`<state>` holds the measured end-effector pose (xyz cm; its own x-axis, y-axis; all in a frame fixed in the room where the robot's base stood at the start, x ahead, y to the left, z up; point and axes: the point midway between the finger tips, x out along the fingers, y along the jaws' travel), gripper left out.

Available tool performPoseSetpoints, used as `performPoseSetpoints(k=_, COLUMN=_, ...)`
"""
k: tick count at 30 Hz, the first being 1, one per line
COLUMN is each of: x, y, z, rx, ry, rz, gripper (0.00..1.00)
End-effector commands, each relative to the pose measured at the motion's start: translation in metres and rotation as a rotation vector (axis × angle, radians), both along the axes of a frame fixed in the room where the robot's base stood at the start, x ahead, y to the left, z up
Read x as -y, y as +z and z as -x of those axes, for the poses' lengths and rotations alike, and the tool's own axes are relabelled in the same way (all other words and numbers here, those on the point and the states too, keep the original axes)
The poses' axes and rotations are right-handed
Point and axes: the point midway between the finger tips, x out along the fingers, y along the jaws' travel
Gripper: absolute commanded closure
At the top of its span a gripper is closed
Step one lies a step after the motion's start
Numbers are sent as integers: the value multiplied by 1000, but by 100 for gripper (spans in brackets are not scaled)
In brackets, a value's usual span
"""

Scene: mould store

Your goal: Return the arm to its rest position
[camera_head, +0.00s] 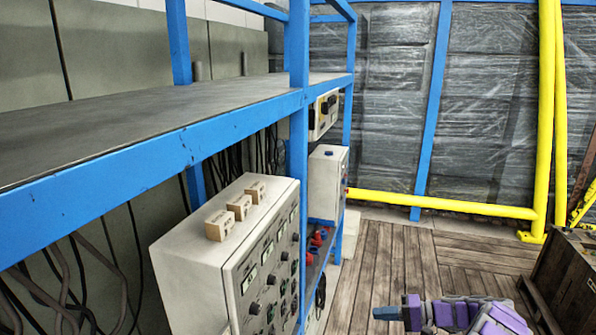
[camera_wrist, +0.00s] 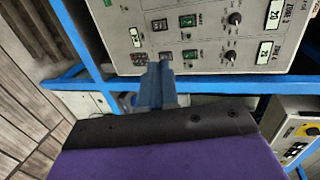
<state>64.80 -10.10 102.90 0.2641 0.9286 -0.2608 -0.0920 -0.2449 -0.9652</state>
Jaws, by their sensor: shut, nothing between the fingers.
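My gripper (camera_head: 388,313) shows at the bottom right of the head view, at the end of my purple arm, over the wooden floor and to the right of the control cabinet. It is shut and empty. In the wrist view my gripper (camera_wrist: 157,70) points up toward the control panel (camera_wrist: 205,50), with its blue fingers together. I cannot tell how far the fingertips are from the panel. In the head view the arm runs off toward the lower right.
A grey control cabinet (camera_head: 195,250) with several small wooden blocks (camera_head: 238,207) on top stands by the blue rack (camera_head: 150,150). A yellow rail (camera_head: 440,205) crosses the back. A dark wooden crate (camera_head: 565,280) is close on the right. Plank floor (camera_head: 385,250) lies open between.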

Motion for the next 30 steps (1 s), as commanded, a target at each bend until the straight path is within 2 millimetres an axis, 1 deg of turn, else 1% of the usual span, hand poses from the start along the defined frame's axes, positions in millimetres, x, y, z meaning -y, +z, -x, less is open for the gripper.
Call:
performPoseSetpoints(k=1, x=-5, y=6, z=0, rx=0, ry=8, rz=0, gripper=100)
performPoseSetpoints(k=5, x=-21, y=19, z=4, rx=-12, ry=34, rz=1, gripper=100)
performPoseSetpoints(k=10, x=-52, y=42, z=11, rx=-32, ry=82, rz=12, gripper=100)
performPoseSetpoints(k=14, x=-79, y=65, z=23, rx=-54, ry=132, rz=24, gripper=100)
performPoseSetpoints(k=16, x=-94, y=79, z=33, rx=-67, ry=167, rz=39, gripper=100)
performPoseSetpoints(k=21, x=-133, y=116, z=67, rx=-106, ry=260, rz=98, gripper=100)
performPoseSetpoints(k=23, x=-145, y=126, z=82, rx=-124, ry=293, rz=122, gripper=100)
performPoseSetpoints(k=26, x=-164, y=142, z=108, rx=-144, ry=343, rz=177, gripper=100)
performPoseSetpoints(k=27, x=-172, y=148, z=120, rx=-153, ry=363, rz=201, gripper=100)
performPoseSetpoints(k=29, x=-182, y=155, z=136, rx=-166, ry=387, rz=241, gripper=100)
performPoseSetpoints(k=30, x=-187, y=159, z=148, rx=-171, ry=403, rz=270, gripper=100)
